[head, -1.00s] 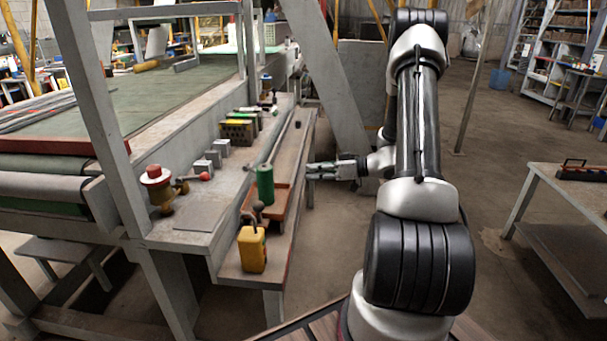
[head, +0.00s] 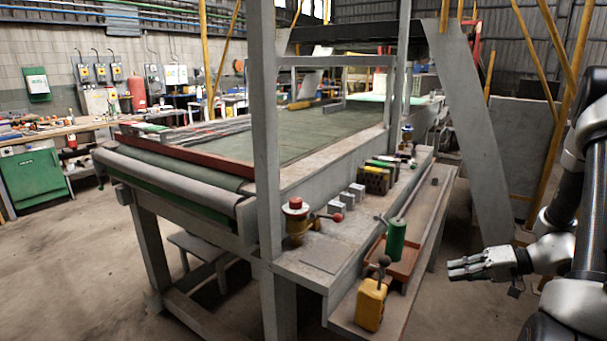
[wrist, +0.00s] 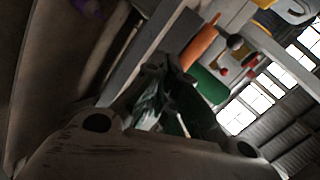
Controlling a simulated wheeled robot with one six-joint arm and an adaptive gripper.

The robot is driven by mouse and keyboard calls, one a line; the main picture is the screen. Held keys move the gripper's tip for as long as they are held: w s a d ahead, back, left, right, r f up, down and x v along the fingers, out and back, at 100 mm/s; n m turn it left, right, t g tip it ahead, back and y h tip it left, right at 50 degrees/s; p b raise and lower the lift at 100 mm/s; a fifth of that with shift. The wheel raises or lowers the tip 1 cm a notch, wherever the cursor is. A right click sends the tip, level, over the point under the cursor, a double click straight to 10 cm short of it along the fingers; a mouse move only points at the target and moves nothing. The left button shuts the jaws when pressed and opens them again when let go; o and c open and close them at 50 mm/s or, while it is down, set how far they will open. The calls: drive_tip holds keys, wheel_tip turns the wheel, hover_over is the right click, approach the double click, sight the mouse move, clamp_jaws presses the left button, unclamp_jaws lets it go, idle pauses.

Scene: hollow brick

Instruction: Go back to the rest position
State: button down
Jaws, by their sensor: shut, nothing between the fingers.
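My gripper (head: 467,267) is shut and empty at the right of the head view. It points left and sits in the air to the right of the low shelf (head: 341,310) on the side of the conveyor bench. In the wrist view my gripper's fingers (wrist: 165,95) fill the middle, dark and close together. My arm runs along the right edge of the head view and is partly cut off.
The low shelf holds a yellow container (head: 371,304), a green cylinder (head: 396,240) and an orange-brown tray (head: 404,266). A red-topped valve (head: 297,218) stands on the ledge above. A slanted grey post (head: 478,150) rises behind my gripper. Open floor (head: 60,265) shows at left.

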drive_tip(key=s+a+r+m+g+h, duration=0.1)
drive_tip(key=s+r+m+g+h, duration=0.2)
drive_tip(key=s+r+g+h, duration=0.7)
drive_tip(key=s+a+r+n+t, duration=0.2)
drive_tip(key=s+r+t, duration=0.2)
drive_tip(key=r, duration=0.4)
drive_tip(key=s+a+r+n+t+h, duration=0.1)
drive_tip(key=s+a+r+n+t, duration=0.1)
drive_tip(key=s+r+t, duration=0.3)
wheel_tip(320, 180, up, 3)
drive_tip(key=shift+s+a+r+n+h, duration=0.15)
drive_tip(key=shift+s+n+h, duration=0.2)
drive_tip(key=shift+s, duration=0.85)
